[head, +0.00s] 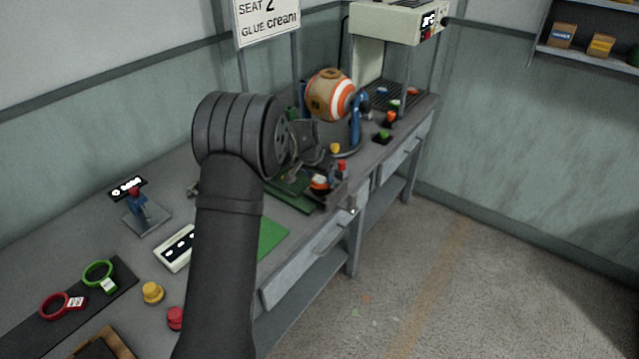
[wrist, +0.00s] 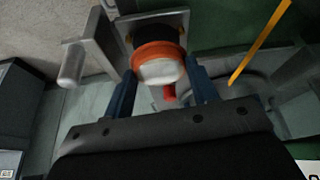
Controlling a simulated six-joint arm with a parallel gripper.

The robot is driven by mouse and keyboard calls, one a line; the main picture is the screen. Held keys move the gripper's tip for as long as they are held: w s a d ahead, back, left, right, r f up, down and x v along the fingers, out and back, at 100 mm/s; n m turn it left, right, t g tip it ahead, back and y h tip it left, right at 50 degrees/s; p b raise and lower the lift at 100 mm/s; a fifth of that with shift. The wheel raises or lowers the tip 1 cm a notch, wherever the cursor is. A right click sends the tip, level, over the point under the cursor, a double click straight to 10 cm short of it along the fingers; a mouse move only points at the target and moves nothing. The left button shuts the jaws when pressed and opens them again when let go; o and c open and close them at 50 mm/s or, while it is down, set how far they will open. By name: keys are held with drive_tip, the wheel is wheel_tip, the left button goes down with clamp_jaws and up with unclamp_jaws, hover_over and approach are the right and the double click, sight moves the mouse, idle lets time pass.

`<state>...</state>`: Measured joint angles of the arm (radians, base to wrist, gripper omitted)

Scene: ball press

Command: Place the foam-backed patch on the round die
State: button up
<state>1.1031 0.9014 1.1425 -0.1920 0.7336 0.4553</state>
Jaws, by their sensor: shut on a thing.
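My gripper (wrist: 161,74) shows two blue fingers in the wrist view, shut on a round orange piece with a pale face (wrist: 158,71), which looks like the foam-backed patch. A dark round part (wrist: 155,36), which seems to be the round die, sits right behind the piece in a grey metal frame. I cannot tell whether they touch. In the head view, an orange, white and black round piece (head: 320,183) shows at the bench's front edge, below my wrist. The fingers are hard to make out there.
A grey metal handle (wrist: 73,65) stands left of the piece in the wrist view, and a yellow rod (wrist: 260,42) slants at right. In the head view, an orange-striped ball (head: 331,95) stands behind. Tape rings (head: 98,274) and a yellow knob (head: 152,291) are at front left.

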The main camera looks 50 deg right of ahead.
sight(319, 181)
drive_tip(key=shift+f, duration=1.4)
drive_tip(key=shift+f, duration=0.1)
drive_tip(key=o, duration=0.7)
drive_tip(key=shift+c, duration=0.2)
drive_tip(key=shift+r, duration=0.3)
drive_tip(key=v, duration=1.1)
drive_tip(key=shift+a+r, duration=0.15)
drive_tip(key=shift+r, duration=0.15)
